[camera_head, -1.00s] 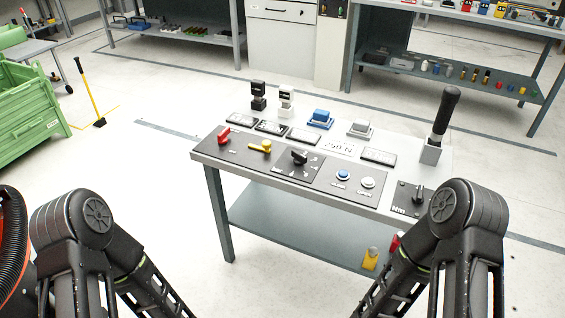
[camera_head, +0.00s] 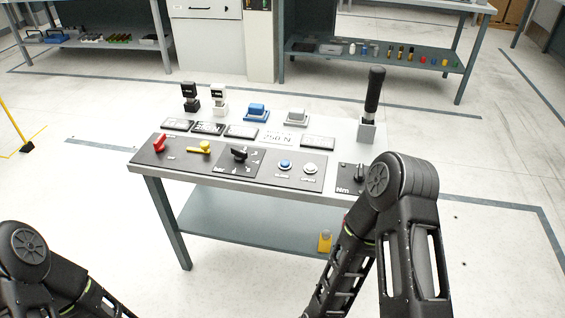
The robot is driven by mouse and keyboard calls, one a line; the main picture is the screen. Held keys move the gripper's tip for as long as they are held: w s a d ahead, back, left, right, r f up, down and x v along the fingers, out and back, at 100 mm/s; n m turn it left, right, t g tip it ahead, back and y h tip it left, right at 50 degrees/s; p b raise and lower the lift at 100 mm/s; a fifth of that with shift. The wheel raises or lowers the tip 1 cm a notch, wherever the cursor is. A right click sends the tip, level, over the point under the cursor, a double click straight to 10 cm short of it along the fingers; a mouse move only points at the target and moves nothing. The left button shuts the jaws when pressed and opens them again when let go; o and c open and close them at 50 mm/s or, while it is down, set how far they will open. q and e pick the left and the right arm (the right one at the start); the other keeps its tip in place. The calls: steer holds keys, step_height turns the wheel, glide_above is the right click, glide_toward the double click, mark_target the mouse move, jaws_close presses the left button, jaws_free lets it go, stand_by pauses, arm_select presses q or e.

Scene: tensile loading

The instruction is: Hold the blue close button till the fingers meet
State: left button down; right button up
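A small round blue button (camera_head: 285,164) sits on the sloped dark control panel of the table, left of a round white button (camera_head: 310,168). The labels by the buttons are too small to read. My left arm shows at the lower left and my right arm in front of the table's right end. Both arms run out of the bottom of the picture, so neither gripper shows.
The table (camera_head: 215,172) also carries a red knob (camera_head: 159,143), a yellow lever (camera_head: 200,147), black rotary knobs (camera_head: 239,153) and a tall black handle (camera_head: 374,92). A yellow item (camera_head: 325,241) is on the lower shelf (camera_head: 240,222). Floor is clear around the table.

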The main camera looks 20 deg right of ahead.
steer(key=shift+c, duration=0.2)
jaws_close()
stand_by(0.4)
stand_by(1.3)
